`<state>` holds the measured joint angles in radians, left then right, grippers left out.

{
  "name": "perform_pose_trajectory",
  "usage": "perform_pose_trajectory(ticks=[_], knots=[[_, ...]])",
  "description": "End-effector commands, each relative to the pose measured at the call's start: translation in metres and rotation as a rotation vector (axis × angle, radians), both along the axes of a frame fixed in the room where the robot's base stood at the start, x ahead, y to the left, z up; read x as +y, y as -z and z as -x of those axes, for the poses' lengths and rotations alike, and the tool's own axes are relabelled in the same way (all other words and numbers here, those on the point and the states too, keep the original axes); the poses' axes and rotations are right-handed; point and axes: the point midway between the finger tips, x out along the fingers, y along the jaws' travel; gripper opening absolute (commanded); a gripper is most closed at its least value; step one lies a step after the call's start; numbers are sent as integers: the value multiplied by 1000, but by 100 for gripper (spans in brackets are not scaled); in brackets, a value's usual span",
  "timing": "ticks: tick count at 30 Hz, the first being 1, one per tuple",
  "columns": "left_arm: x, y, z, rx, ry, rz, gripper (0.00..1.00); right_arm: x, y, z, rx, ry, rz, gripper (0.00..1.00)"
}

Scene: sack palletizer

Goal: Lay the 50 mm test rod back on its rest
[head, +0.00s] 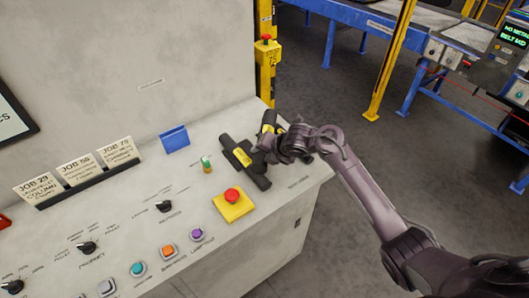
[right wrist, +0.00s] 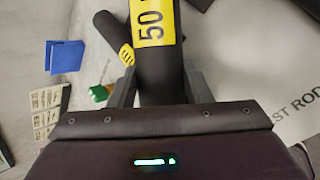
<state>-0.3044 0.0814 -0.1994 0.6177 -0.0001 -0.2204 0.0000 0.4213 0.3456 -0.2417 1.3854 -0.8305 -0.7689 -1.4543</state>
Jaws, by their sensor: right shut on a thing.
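My right gripper (head: 274,146) is over the right end of the console and is shut on a dark rod. The held rod has a yellow label, and in the right wrist view this 50 mm test rod (right wrist: 152,60) reads "50". In the head view the held test rod (head: 268,119) is partly hidden by the gripper. A second dark rod (head: 258,178) with a yellow label lies just left of it. This second rod (right wrist: 106,27) crosses behind the held one in the right wrist view. I cannot make out the rest under the rods. My left gripper is not in view.
The console top (head: 285,200) holds a red button on a yellow base (head: 232,198), a green-topped item (head: 206,164), a blue holder (head: 174,139) and job cards (head: 77,168). A yellow post (head: 265,75) stands behind. The console's right edge is close to the gripper.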

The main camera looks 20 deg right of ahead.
Motion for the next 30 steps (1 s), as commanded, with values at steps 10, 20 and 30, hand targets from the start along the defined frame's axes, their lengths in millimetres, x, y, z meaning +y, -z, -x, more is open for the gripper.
perform_pose_trajectory(ticks=[10, 20, 30], knots=[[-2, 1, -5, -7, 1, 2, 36, 0, 1, 0, 0, 0, 0, 66], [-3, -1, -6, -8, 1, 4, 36, -5, -13, 7, -3, 0, 0, 66], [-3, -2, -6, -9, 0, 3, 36, -26, -68, 49, -3, -1, 3, 66]])
